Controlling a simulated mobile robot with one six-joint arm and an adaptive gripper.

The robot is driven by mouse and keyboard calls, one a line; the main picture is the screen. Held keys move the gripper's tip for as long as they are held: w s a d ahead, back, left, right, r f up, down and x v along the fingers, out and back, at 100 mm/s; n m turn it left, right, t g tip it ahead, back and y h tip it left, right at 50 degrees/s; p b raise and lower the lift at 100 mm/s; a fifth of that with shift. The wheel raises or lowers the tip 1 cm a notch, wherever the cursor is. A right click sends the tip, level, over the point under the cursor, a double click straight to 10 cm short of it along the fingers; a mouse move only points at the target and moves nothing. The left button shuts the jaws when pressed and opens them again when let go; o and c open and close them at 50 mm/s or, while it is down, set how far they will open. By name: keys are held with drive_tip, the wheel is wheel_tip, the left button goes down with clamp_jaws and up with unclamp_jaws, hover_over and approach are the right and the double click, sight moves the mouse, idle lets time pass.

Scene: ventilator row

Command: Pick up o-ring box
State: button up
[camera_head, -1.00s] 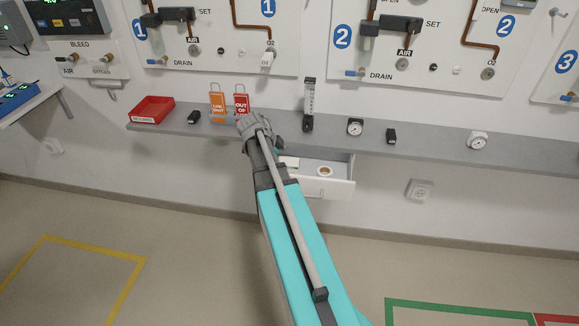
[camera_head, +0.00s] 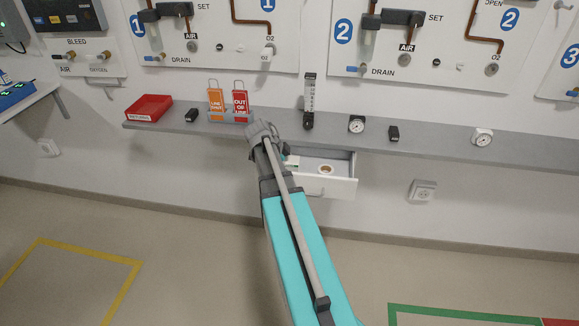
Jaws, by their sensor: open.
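An open white drawer (camera_head: 332,186) hangs under the grey shelf. A small pale box-like item (camera_head: 291,162) lies at its left side, partly hidden by my arm; it may be the o-ring box, but no label is readable. A tan ring-shaped roll (camera_head: 326,169) lies further right in the drawer. My gripper (camera_head: 285,151) is at the drawer's left end, near the pale item. It is open and looks empty, though its fingers are mostly hidden behind my wrist. I cannot tell whether it touches anything.
The shelf (camera_head: 450,143) above the drawer bears a red tray (camera_head: 149,107), an orange tag (camera_head: 216,104), a red tag (camera_head: 240,104), a flowmeter (camera_head: 309,102), gauges (camera_head: 356,124) and small black items. Valve panels stand above. The floor below is clear.

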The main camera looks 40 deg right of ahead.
idle(0.4)
drive_tip(key=c, duration=1)
drive_tip(key=shift+c, duration=0.2)
